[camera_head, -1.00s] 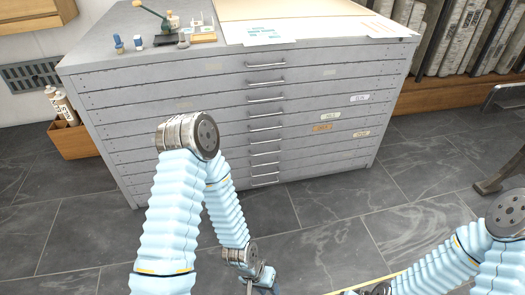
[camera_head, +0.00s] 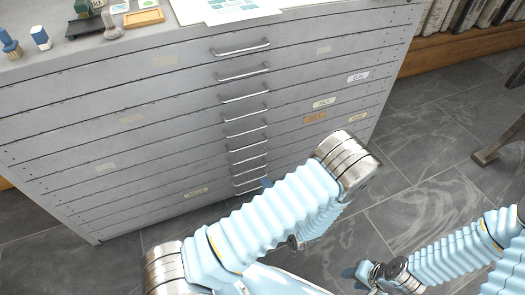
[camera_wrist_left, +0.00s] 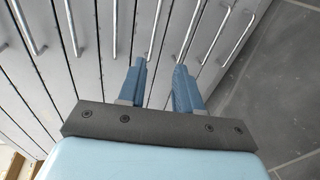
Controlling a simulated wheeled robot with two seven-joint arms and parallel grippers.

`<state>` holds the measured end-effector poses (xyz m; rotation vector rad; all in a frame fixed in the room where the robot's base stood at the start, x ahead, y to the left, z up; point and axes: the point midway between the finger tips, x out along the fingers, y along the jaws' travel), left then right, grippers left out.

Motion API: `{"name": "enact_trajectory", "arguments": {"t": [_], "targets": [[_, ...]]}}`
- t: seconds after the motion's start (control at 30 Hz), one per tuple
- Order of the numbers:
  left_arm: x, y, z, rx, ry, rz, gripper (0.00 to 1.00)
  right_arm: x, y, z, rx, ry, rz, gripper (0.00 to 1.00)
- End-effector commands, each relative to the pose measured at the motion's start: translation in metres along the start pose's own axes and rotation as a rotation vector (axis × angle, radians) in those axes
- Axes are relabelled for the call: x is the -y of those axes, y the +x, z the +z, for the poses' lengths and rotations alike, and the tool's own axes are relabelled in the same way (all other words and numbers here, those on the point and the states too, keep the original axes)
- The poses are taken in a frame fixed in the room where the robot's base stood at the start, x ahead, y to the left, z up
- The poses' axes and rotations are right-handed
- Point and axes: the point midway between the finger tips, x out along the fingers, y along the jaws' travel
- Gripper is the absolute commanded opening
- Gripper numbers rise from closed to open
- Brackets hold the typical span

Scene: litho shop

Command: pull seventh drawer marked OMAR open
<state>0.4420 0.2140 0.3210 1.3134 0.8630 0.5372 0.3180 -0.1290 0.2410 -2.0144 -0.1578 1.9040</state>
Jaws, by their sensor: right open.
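The grey flat-file cabinet (camera_head: 150,110) has a column of bar handles, and its drawers look shut. The seventh handle from the top (camera_head: 248,160) is low in that column. Small drawer labels, such as the white one (camera_head: 196,192) and the orange one (camera_head: 315,117), are too small to read surely. My left gripper (camera_head: 267,183) is mostly hidden behind its arm, close to the lower handles. In the left wrist view its two blue fingers (camera_wrist_left: 160,70) are apart, with handles just beyond them; contact cannot be told. My right gripper (camera_head: 352,273) is open, low over the floor.
Papers (camera_head: 225,8), a wooden tray (camera_head: 143,18) and small tools lie on the cabinet top. A wooden shelf with large volumes (camera_head: 465,15) stands at the back right. A dark metal stand leg (camera_head: 495,145) is at right. Tiled floor (camera_head: 420,140) is clear between.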

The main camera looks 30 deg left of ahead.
Motion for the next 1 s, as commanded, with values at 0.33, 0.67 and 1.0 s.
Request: {"name": "enact_trajectory", "arguments": {"t": [0.33, 0.67, 1.0], "targets": [[-0.006, 0.043, 0.014, 0.049, 0.036, 0.036, 0.34, -0.002, 0.004, 0.0, 0.0, 0.001, 0.0, 0.43], [-0.008, 0.114, 0.017, 0.049, 0.034, 0.035, 0.34, -0.003, 0.009, 0.001, 0.002, 0.001, -0.001, 0.43], [-0.009, 0.137, 0.019, 0.051, 0.035, 0.033, 0.34, -0.003, 0.01, 0.001, 0.002, 0.0, -0.002, 0.43]]}}
